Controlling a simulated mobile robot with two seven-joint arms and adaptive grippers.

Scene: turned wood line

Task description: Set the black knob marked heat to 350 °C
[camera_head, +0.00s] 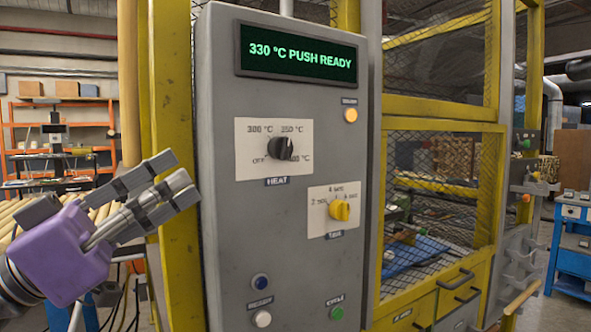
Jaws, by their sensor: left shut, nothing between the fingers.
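The black heat knob (281,148) sits on a white scale plate (249,170) on the grey control panel (225,230). The plate is marked OFF, 300, 350 and 400 °C, the last partly hidden by the knob; the exact pointer direction is hard to tell. The display (299,54) above reads "330 °C PUSH READY". My left gripper (182,172), with a purple body, is at the panel's left edge, left of the knob and apart from it. It is shut and empty. My right gripper is not in view.
A yellow knob (340,210) is below the heat knob. An amber lamp (351,115), a white button (262,318), a blue button (261,282) and a green button (337,313) are on the panel. Yellow posts (176,110) and mesh guarding flank it. The space before the panel looks free.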

